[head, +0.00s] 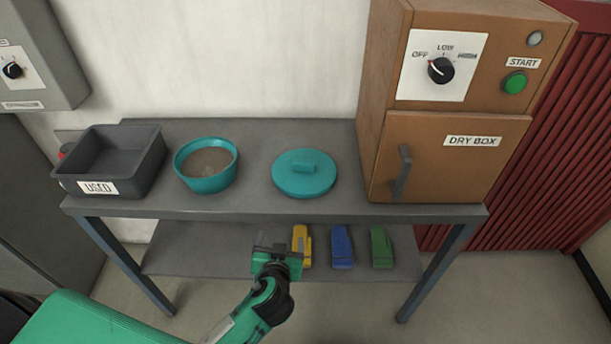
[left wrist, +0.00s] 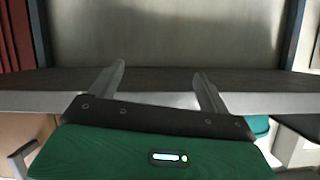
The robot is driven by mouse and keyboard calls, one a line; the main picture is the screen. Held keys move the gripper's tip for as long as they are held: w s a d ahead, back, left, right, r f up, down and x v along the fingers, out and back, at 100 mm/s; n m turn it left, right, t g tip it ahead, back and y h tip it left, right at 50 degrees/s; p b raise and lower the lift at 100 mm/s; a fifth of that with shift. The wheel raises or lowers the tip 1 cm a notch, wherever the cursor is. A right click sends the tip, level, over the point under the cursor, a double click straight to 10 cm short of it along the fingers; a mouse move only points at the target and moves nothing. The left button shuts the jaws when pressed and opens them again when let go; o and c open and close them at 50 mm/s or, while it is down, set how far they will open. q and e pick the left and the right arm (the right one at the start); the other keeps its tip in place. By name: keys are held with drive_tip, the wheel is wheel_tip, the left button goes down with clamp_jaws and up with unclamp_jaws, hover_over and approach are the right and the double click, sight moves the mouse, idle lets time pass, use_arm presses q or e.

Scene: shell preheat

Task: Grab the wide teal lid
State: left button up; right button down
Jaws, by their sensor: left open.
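The wide teal lid (head: 305,174) lies flat on the grey tabletop, with its block-shaped handle on top, between the teal bowl (head: 207,182) and the dry box (head: 450,150). My left gripper (head: 274,249) is in front of the table, apart from the lid and a little left of it in the head view. In the left wrist view its two fingers (left wrist: 160,74) are spread and empty. A bit of teal (left wrist: 261,127) shows right of the gripper there; I cannot tell whether it is lid or bowl. My right gripper is not in view.
A dark bin labelled USED (head: 112,160) stands at the table's left end. The bowl holds brownish contents. The dry box has a protruding handle (head: 402,171). The table's front edge (head: 270,214) lies between my gripper and the lid. Yellow, blue and green items sit on the lower shelf (head: 200,250).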

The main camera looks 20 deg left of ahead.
use_arm(q)
wheel_tip(320, 180, up, 8)
drive_tip(key=n+t, duration=0.1)
drive_tip(key=t, duration=0.2)
drive_tip(key=t+p, duration=0.2)
approach(304, 166)
drive_tip(key=w, duration=0.1)
drive_tip(key=w+a, duration=0.1)
drive_tip(key=shift+w+r, duration=0.15)
drive_tip(key=shift+w, duration=0.7)
drive_tip(key=shift+w+a+p, duration=0.1)
drive_tip(key=shift+w+p, duration=0.15)
drive_tip(key=shift+p, duration=0.05)
drive_tip(key=w, duration=0.1)
drive_tip(key=w+p, duration=0.1)
drive_tip(key=w, duration=0.2)
drive_tip(key=shift+a+p, duration=0.3)
drive_tip(key=shift+p, duration=0.1)
drive_tip(key=shift+w, duration=0.3)
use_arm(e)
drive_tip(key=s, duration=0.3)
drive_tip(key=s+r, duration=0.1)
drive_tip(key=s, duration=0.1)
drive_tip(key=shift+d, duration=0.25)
